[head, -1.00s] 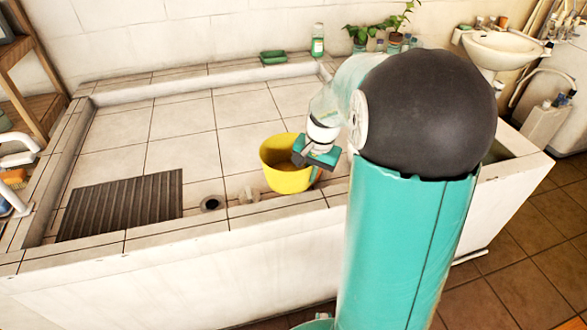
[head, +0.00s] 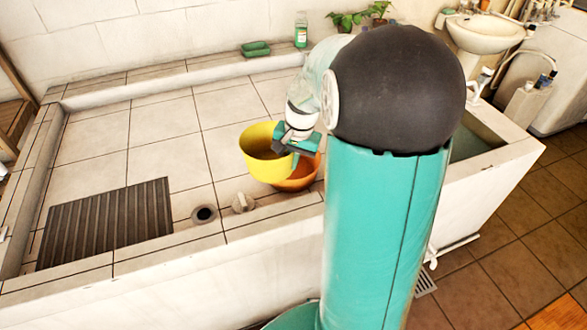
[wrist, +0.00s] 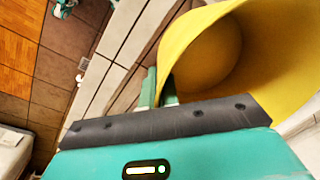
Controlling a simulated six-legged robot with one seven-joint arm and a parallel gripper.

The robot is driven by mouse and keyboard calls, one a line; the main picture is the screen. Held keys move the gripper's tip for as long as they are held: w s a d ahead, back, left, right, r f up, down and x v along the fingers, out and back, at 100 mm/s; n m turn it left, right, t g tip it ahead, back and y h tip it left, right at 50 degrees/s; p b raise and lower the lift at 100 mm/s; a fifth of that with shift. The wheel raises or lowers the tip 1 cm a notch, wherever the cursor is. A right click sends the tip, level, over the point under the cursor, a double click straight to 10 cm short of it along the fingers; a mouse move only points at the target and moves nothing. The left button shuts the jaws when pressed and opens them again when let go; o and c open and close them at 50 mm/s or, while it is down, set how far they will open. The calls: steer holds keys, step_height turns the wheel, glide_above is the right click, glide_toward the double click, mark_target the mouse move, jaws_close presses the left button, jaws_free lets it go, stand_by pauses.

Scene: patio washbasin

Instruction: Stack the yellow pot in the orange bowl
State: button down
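The yellow pot (head: 258,165) is at my gripper (head: 296,150), above the tiled basin floor. In the wrist view the pot (wrist: 270,75) opens toward the camera. The fingers (wrist: 160,88) pinch its wall at the rim; the pinch itself is partly hidden. I cannot tell whether the two touch.
A drain hole (head: 204,214) and a round plug (head: 242,202) lie left of the pot. A ribbed mat (head: 108,220) covers the left front. Green soap (head: 256,48) and a bottle (head: 301,30) stand on the back ledge. The basin's middle floor is clear.

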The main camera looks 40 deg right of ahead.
steer(key=shift+w+d+f, duration=1.1)
steer(key=shift+d+f, duration=0.85)
steer(key=shift+f, duration=0.15)
steer(key=shift+w+d+f, duration=1.15)
steer(key=shift+d+f, duration=0.75)
steer(key=shift+f, duration=0.25)
steer(key=shift+w+d+f, duration=1.1)
steer(key=shift+d+f, duration=0.85)
steer(key=shift+f, duration=0.15)
steer(key=shift+f, duration=0.4)
steer(key=shift+f, duration=0.2)
steer(key=c, duration=1.7)
jaws_free()
